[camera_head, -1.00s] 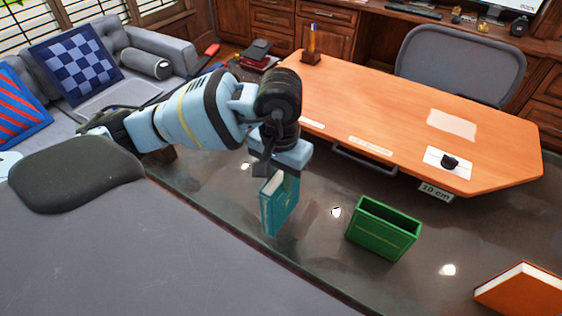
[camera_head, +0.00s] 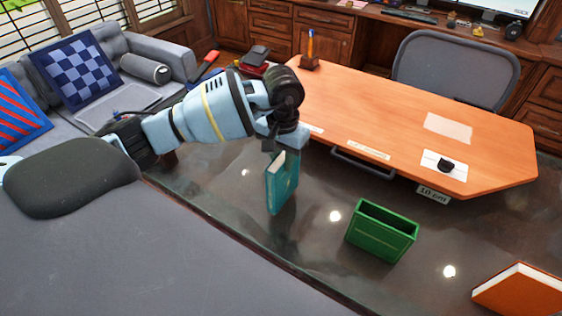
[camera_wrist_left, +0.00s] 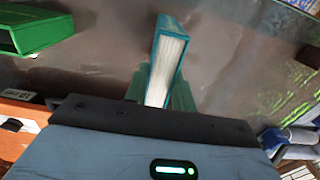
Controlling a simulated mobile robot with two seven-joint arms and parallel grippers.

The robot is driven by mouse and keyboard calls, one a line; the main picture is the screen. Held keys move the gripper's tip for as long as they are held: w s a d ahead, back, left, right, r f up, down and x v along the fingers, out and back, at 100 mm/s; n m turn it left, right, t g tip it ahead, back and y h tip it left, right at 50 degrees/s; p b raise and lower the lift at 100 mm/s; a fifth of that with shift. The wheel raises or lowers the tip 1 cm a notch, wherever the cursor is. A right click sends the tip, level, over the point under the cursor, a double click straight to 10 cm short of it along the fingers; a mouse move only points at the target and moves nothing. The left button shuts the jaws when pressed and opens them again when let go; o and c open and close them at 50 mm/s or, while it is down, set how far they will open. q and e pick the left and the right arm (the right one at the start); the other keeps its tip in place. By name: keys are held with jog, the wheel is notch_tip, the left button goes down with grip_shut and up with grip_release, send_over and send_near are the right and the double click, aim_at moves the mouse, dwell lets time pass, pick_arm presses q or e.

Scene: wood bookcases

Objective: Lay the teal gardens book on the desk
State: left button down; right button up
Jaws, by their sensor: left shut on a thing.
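The teal book (camera_head: 283,186) hangs upright from my left gripper (camera_head: 283,151), spine and cover showing in the head view. The left gripper is shut on its upper end. In the left wrist view the book (camera_wrist_left: 168,62) stands between the two fingers, its white page edges facing the camera. The book is over the dark glossy surface; I cannot tell its exact height above it. The orange-brown wooden desk (camera_head: 430,150) lies beyond and to the right of the book. My right gripper is not in view.
A green open box (camera_head: 382,231) stands right of the book on the dark surface (camera_head: 310,250). An orange book (camera_head: 520,291) lies at lower right. The desk bears a pen holder (camera_head: 310,62), a paper sheet (camera_head: 448,123) and a small black item (camera_head: 445,164). The desk's middle is clear.

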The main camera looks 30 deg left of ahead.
pick_arm(q)
jog(key=shift+w+f, duration=0.1)
jog(key=shift+f, duration=0.55)
jog(key=shift+f, duration=0.2)
jog(key=c, duration=1.2)
grip_release()
jog(key=shift+o, duration=0.2)
jog(key=shift+r, duration=0.1)
notch_tip(320, 180, up, 12)
